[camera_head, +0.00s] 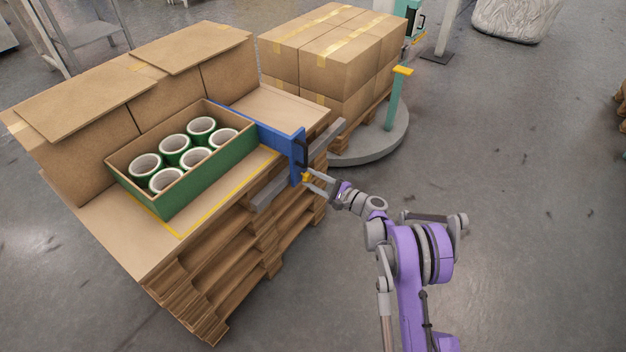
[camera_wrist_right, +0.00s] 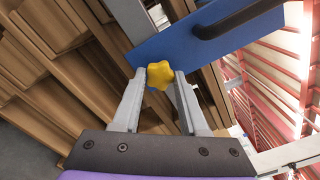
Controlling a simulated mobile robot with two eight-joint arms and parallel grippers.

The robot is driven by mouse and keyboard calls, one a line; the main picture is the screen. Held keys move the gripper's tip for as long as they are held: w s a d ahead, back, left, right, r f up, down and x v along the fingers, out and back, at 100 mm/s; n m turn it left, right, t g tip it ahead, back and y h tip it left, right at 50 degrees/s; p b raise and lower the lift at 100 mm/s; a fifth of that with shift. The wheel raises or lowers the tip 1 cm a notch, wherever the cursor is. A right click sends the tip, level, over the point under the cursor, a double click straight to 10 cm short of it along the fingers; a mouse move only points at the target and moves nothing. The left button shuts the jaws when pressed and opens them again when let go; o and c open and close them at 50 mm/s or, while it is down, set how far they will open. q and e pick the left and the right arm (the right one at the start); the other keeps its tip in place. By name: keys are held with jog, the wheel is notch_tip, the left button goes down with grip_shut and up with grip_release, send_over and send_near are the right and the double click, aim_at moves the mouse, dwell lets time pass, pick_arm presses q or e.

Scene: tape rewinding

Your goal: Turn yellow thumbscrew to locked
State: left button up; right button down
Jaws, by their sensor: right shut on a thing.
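The yellow thumbscrew (camera_wrist_right: 159,75) is a star-shaped knob on the end of a blue bracket (camera_wrist_right: 190,40). In the head view the thumbscrew (camera_head: 306,177) is a small yellow spot at the lower end of the blue bracket (camera_head: 297,150). My right gripper (camera_wrist_right: 160,80) is shut on the thumbscrew, with one grey finger on each side of it. In the head view my right gripper (camera_head: 309,182) reaches the bracket from the lower right. The screw's shaft is hidden. My left gripper is not in view.
A black handle (camera_wrist_right: 238,20) sits on the bracket close to the fingers. A green box (camera_head: 190,183) of tape rolls stands left of the bracket on a stacked pallet. Open floor lies to the right.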

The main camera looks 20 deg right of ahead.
dwell(0.5)
jog(key=shift+c, duration=2.2)
grip_release()
jog(key=p+v, duration=0.2)
jog(key=v, duration=0.9)
jog(key=shift+w+a, duration=0.1)
